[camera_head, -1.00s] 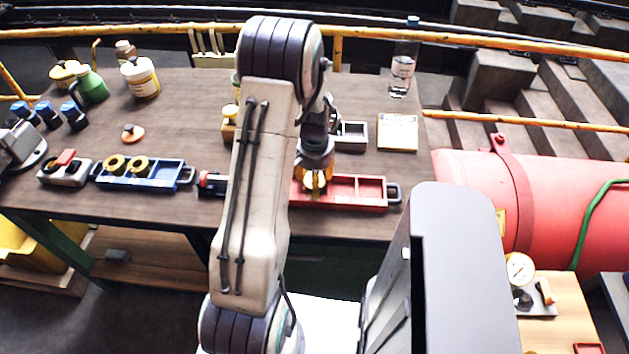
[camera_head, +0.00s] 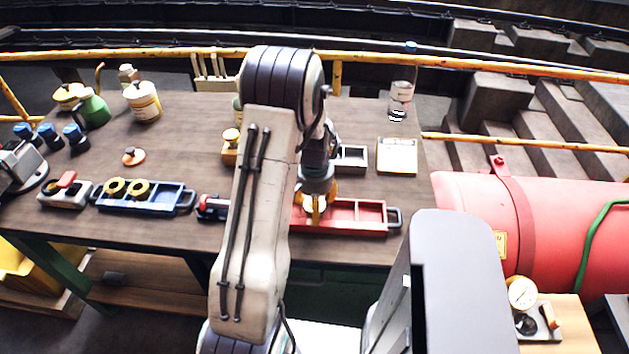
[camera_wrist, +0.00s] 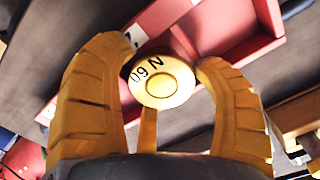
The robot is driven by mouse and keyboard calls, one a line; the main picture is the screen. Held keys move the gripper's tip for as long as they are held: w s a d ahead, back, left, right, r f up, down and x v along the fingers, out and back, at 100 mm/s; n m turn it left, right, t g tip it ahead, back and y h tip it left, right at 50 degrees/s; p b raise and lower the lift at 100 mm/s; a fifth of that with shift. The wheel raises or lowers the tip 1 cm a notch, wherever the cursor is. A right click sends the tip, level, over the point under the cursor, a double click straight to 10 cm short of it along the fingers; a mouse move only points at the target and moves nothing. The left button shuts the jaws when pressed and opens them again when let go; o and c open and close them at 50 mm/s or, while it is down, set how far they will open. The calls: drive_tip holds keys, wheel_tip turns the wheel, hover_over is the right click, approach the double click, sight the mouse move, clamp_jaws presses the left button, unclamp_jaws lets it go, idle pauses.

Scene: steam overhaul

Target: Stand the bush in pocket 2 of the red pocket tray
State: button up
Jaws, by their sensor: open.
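The bush (camera_wrist: 160,84), a pale yellow round piece with dark lettering on its face, is between my gripper's fingers in the wrist view. My gripper (camera_head: 313,210) is open, with yellow fingers pointing down at the red pocket tray (camera_head: 388,234). In the wrist view the fingers (camera_wrist: 168,62) stand on both sides of the bush, and the red tray (camera_wrist: 187,15) lies beneath and behind it. The bush's lower end is hidden, so I cannot tell how it rests in a pocket. In the head view my arm and fingers hide the tray's left part; the right pockets look empty.
A blue tray (camera_head: 158,207) with two yellow round parts stands left of the red tray. A red-and-black item (camera_head: 211,206) lies between them. A grey open box (camera_head: 352,158) and a cream-topped box (camera_head: 396,156) stand behind the red tray. A bottle (camera_head: 400,98) stands farther back.

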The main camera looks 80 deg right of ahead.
drive_tip(key=shift+r+b, duration=1.35)
drive_tip(key=shift+r, duration=4.8)
drive_tip(key=w+a+r+n+t+h, duration=0.1)
drive_tip(key=w+a+r+n, duration=0.35)
drive_tip(key=w+a, duration=0.5)
drive_tip(key=w+a+r+n+h, duration=0.1)
drive_tip(key=w+a+r+n, duration=0.35)
drive_tip(key=w, duration=0.85)
drive_tip(key=s+a+f+n+t+y, duration=0.1)
drive_tip(key=a+n, duration=1.1)
drive_tip(key=a, duration=1.3)
drive_tip(key=shift+s+a+f+n+t+y, duration=0.15)
drive_tip(key=shift+s+a+n+t+y, duration=0.25)
drive_tip(key=shift+t, duration=0.7)
drive_tip(key=shift+w, duration=0.15)
